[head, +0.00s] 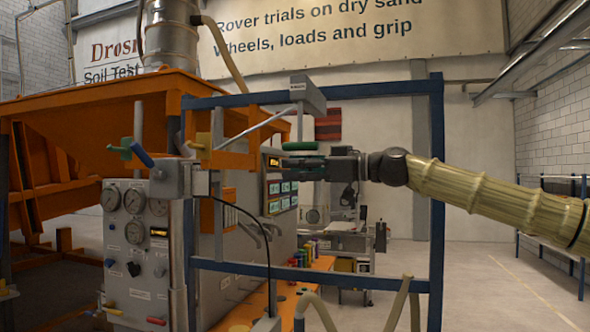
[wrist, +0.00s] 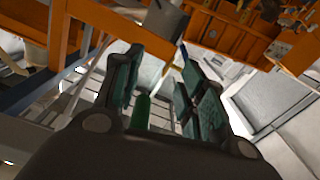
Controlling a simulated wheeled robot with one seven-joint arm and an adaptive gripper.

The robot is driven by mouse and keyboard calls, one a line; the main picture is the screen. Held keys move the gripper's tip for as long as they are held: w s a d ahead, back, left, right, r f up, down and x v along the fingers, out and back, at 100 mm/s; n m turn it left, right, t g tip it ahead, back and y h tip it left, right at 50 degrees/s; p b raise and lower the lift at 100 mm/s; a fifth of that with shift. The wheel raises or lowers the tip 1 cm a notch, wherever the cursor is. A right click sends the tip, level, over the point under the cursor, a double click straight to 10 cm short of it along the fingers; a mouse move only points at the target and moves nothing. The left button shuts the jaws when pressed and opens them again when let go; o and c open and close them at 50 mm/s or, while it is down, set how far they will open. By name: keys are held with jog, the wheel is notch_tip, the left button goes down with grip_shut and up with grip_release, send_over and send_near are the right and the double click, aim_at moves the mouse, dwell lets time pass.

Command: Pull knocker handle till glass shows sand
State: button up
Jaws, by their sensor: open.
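A green bar-shaped handle (head: 302,146), which looks like the knocker handle, hangs below a grey labelled box (head: 308,95) on a thin upright rod. My gripper (head: 292,167) is level, pointing left, just below the handle in the head view. In the wrist view its two dark green finger pads (wrist: 162,70) stand apart. A green bar end (wrist: 141,112) shows between them, closer to the left finger. I cannot tell whether it touches the finger. I cannot make out which part is the glass, and no sand is visible.
A blue frame (head: 437,200) stands around the handle, with one upright close by my arm. An orange hopper (head: 70,130) and a grey gauge panel (head: 135,250) are at left. A control panel (head: 280,185) is behind my gripper. The floor at right is clear.

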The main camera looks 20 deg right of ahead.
jog(key=v, duration=1.1)
jog(key=shift+d, duration=0.2)
jog(key=shift+s+d+f, duration=0.1)
